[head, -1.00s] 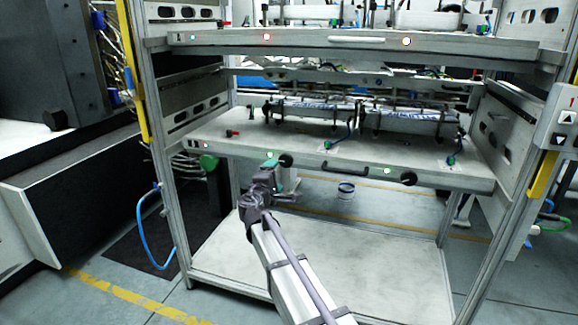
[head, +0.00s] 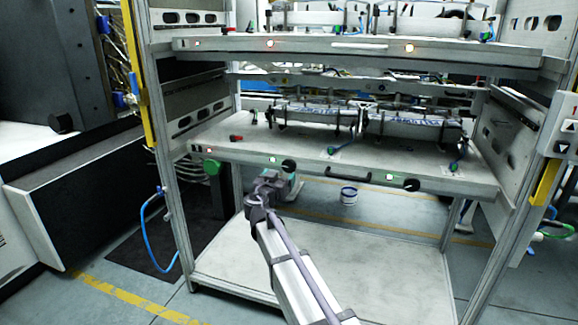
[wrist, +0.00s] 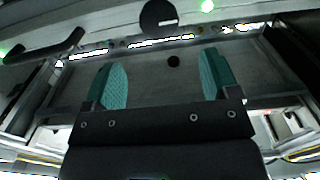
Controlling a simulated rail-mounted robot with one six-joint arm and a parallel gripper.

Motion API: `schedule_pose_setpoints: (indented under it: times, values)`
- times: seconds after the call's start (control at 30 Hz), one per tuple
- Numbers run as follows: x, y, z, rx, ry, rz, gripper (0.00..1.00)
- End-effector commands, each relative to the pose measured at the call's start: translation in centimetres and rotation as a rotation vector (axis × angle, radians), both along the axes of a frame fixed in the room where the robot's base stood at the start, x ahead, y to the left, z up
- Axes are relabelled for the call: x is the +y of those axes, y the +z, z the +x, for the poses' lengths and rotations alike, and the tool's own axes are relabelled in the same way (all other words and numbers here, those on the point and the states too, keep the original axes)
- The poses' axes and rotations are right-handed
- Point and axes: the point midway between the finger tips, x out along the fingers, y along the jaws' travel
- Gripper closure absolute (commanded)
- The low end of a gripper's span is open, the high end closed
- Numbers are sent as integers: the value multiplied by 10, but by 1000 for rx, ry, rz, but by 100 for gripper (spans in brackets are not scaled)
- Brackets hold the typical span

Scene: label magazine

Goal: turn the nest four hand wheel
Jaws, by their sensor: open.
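Two black round hand wheels sit on the front edge of the middle shelf, a left one (head: 288,165) and a right one (head: 411,185). I cannot read which is nest four. My gripper (head: 283,180) is just below the left wheel in the head view, its fingers partly hidden. In the wrist view my gripper (wrist: 162,70) is open and empty, its two teal finger pads apart. A black wheel (wrist: 158,17) with a white mark is at the top of that view, beyond the fingertips and apart from them.
A dark bar handle (head: 348,175) lies between the wheels. A green round knob (head: 211,167) is at the shelf's left end. The lower shelf (head: 330,255) is bare.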

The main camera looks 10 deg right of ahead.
Motion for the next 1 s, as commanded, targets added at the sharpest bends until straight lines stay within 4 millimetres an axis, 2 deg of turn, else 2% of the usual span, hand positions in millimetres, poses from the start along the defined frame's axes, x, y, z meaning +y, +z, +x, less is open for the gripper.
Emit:
schedule_pose_setpoints:
  times: [0.3, 0.43, 0.73, 1.0]
  values:
    - [-33, 0, 63, 1, -2, -2, 19]
    - [-44, 0, 83, 1, -1, -2, 19]
    - [-48, 0, 88, 1, 0, -3, 19]
    - [-48, 0, 87, 1, 0, -3, 45]
